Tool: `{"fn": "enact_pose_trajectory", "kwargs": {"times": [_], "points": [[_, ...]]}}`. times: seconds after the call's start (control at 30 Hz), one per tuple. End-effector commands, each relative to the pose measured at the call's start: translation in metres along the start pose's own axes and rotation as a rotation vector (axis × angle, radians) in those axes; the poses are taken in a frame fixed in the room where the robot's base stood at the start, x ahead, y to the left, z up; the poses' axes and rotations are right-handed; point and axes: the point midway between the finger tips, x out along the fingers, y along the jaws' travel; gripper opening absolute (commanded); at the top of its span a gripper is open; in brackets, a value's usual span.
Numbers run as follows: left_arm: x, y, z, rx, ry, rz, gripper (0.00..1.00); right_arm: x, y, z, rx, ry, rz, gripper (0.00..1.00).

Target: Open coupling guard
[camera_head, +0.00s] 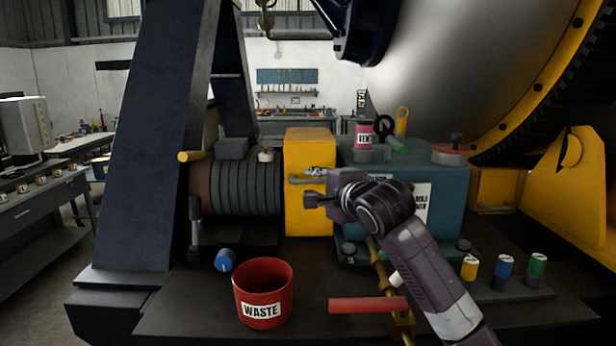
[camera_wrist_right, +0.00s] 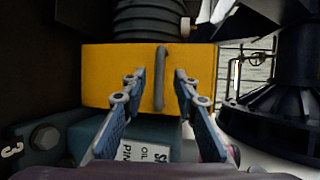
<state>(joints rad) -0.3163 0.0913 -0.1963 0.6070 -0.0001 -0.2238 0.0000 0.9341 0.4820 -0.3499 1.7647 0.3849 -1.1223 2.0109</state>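The coupling guard is a yellow box (camera_head: 309,145) between the ribbed grey motor and the blue housing. A grey bar handle (camera_head: 299,180) is on its face. In the right wrist view the yellow guard (camera_wrist_right: 115,75) fills the middle, with its handle (camera_wrist_right: 159,80) running up and down the picture. My right gripper (camera_head: 312,187) is at the guard's face by the handle. In the right wrist view its two fingers (camera_wrist_right: 160,84) are apart, one on each side of the handle, with gaps visible. The guard looks closed. My left gripper is not in view.
A red WASTE bin (camera_head: 264,295), a blue can (camera_head: 225,260) and a red bar (camera_head: 368,305) are on the front deck. Yellow, blue and green cans (camera_head: 504,268) stand at right. A pink-labelled can (camera_head: 363,134) stands on the blue housing (camera_head: 440,190). A dark sloping beam (camera_head: 150,130) rises at left.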

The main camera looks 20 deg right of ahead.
Motion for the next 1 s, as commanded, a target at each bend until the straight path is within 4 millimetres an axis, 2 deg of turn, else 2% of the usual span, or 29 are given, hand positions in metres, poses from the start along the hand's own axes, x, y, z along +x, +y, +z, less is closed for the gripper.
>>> {"fn": "enact_pose_trajectory", "kwargs": {"times": [0.03,0.17,0.43,0.67,0.7,0.93,1.0], "points": [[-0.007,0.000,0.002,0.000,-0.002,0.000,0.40,0.007,-0.003,-0.001,0.000,0.002,0.002,0.27],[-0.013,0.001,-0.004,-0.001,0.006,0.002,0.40,0.023,-0.003,-0.001,0.000,0.002,0.000,0.27],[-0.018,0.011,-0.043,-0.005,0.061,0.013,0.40,0.038,-0.001,0.000,-0.001,0.001,-0.001,0.27],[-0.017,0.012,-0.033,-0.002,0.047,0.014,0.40,0.039,0.000,0.000,-0.001,0.001,-0.001,0.27],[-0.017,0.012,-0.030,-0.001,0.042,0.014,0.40,0.039,0.000,0.000,-0.001,0.001,-0.001,0.26],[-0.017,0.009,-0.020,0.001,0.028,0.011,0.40,0.039,0.000,0.000,-0.001,0.001,-0.001,0.01],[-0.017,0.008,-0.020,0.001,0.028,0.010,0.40,0.039,0.000,0.000,-0.001,0.001,-0.001,0.00]]}}
